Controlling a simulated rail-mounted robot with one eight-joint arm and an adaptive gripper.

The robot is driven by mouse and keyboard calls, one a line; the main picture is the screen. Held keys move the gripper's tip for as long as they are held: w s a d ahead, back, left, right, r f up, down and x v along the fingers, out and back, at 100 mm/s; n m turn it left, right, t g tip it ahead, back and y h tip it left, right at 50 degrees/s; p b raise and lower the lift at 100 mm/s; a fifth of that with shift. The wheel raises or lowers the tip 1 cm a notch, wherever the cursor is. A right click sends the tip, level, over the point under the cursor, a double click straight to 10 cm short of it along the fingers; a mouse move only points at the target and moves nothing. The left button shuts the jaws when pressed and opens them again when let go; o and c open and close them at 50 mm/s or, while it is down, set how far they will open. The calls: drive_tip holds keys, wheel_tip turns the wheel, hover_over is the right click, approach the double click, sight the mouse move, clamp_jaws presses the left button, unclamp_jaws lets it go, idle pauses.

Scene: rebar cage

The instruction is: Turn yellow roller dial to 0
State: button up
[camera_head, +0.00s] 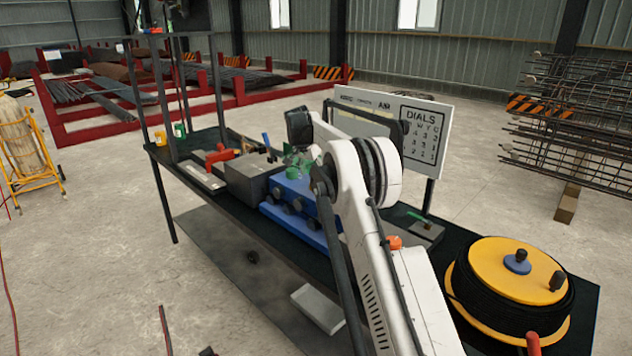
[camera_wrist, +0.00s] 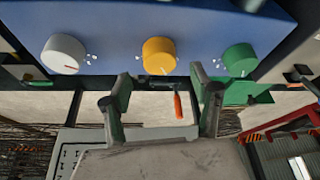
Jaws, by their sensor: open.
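The yellow dial (camera_wrist: 159,56) is the middle knob on the blue box (camera_wrist: 190,20) in the wrist view. My gripper (camera_wrist: 160,80) is open, with one dark finger on each side below the yellow dial. No finger visibly grips it, and the remaining gap is hard to judge. The blue box also shows in the head view (camera_head: 284,228), partly behind my arm.
A white dial (camera_wrist: 63,54) and green dial (camera_wrist: 239,60) flank the yellow one. A DIALS board (camera_head: 422,135) stands behind the bench (camera_head: 270,262); its figures are hard to read. A yellow-topped reel (camera_head: 500,265) stands at the bench's right end.

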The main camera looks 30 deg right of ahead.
sight(316, 184)
drive_tip(key=shift+x, duration=2.6)
drive_tip(key=shift+c, duration=0.3)
drive_tip(key=c, duration=1.1)
drive_tip(key=shift+o, duration=0.2)
drive_tip(key=shift+n, duration=0.4)
drive_tip(key=shift+f+n+t+y+b, duration=0.1)
drive_tip(key=shift+n+t+y+b, duration=0.25)
drive_tip(key=shift+n+b, duration=0.5)
drive_tip(key=shift+n+t+y+b, duration=0.35)
drive_tip(key=shift+n+y+b, duration=0.25)
drive_tip(key=shift+n, duration=1.05)
